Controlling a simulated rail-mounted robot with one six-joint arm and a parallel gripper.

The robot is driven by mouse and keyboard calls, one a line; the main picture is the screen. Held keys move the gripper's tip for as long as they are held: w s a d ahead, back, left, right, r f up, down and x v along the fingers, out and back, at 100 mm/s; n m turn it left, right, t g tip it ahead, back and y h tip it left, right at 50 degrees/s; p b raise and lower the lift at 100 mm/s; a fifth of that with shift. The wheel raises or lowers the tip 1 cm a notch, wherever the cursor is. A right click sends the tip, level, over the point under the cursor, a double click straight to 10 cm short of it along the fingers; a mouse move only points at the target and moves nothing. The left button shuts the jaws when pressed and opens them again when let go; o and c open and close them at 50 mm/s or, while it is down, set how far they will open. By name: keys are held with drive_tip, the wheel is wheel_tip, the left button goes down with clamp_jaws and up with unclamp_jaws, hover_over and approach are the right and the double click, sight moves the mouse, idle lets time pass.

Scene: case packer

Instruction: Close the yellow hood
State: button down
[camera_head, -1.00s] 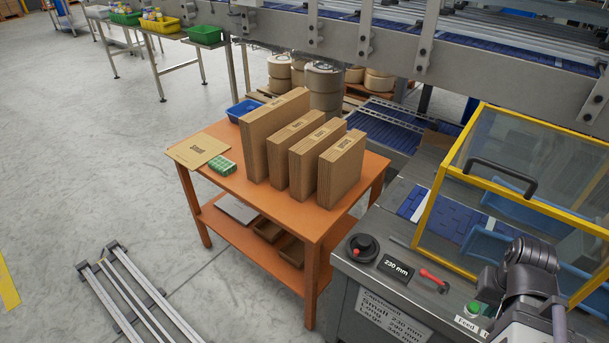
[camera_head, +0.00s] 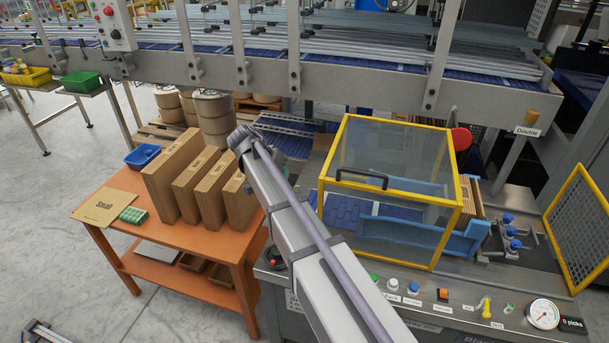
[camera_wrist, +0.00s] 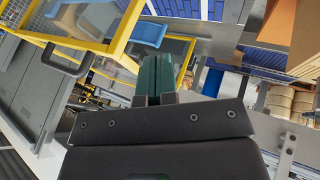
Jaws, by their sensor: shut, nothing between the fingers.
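The yellow hood (camera_head: 390,194) is a yellow frame with clear panels, standing over the blue bed of the packing machine. A black bar handle (camera_head: 361,178) sits on its panel near the upper front edge. I cannot tell for sure whether the hood is fully down. In the wrist view the hood's yellow frame (camera_wrist: 130,26) and the handle (camera_wrist: 66,61) show at upper left. My gripper (camera_wrist: 157,62) has dark green fingers, shut together and empty, apart from the handle. In the head view my arm reaches up left of the hood and its fingers are mostly hidden.
An orange table (camera_head: 170,235) with upright cardboard stacks (camera_head: 205,190) and a blue bin (camera_head: 142,156) stands left of my arm. Buttons and a gauge (camera_head: 542,314) line the machine's front. A yellow mesh guard (camera_head: 583,230) is at right. A conveyor (camera_head: 330,65) runs behind.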

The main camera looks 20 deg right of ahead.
drive_tip(key=d+f+b, duration=0.7)
drive_tip(key=d+b, duration=0.1)
drive_tip(key=d, duration=0.1)
drive_tip(key=shift+s+d+m, duration=0.2)
drive_tip(key=shift+s+m, duration=0.1)
drive_tip(key=shift+s, duration=0.15)
drive_tip(key=shift+s+f, duration=0.1)
